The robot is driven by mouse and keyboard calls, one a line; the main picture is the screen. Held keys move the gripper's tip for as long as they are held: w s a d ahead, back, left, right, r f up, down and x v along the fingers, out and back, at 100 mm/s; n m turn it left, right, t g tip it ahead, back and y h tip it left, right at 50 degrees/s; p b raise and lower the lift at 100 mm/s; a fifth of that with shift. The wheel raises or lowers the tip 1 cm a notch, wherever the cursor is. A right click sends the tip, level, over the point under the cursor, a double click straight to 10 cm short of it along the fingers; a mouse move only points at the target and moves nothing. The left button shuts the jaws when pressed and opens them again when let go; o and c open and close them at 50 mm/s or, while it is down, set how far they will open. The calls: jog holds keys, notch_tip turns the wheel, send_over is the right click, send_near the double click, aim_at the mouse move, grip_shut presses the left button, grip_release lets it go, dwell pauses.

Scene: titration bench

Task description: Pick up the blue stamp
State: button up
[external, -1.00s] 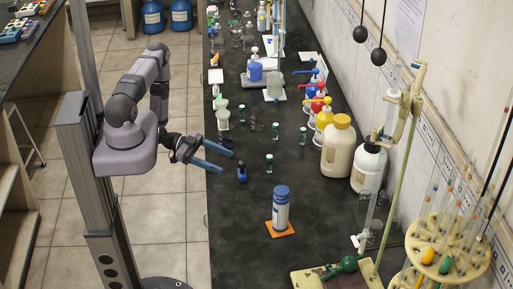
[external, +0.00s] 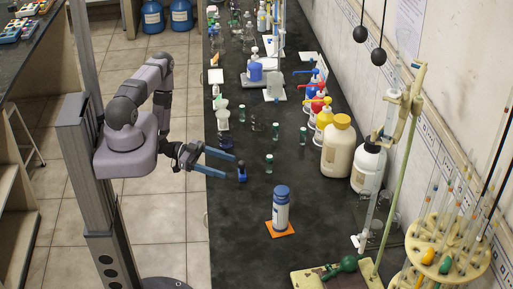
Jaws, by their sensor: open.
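The blue stamp (external: 242,174), a small upright piece with a dark top and blue lower part, stands on the dark bench near its left edge in the external view. My gripper (external: 231,167) has two long blue fingers, spread apart and pointing right. Its fingertips are just left of the stamp, close to it. The farther fingertip appears to reach the stamp's upper left side; whether it touches cannot be told. Nothing is held between the fingers.
A blue-capped bottle (external: 281,207) stands on an orange pad (external: 289,232) in front of the stamp. Small green-capped vials (external: 269,164) stand to the right and behind. Large bottles (external: 337,150) line the right side. Bare bench lies nearer the camera on the left.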

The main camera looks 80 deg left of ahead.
aim_at(240, 170)
jog(key=shift+x, duration=2.5)
jog(key=shift+d+r, duration=0.15)
jog(key=shift+s, duration=0.1)
jog(key=c, duration=1.1)
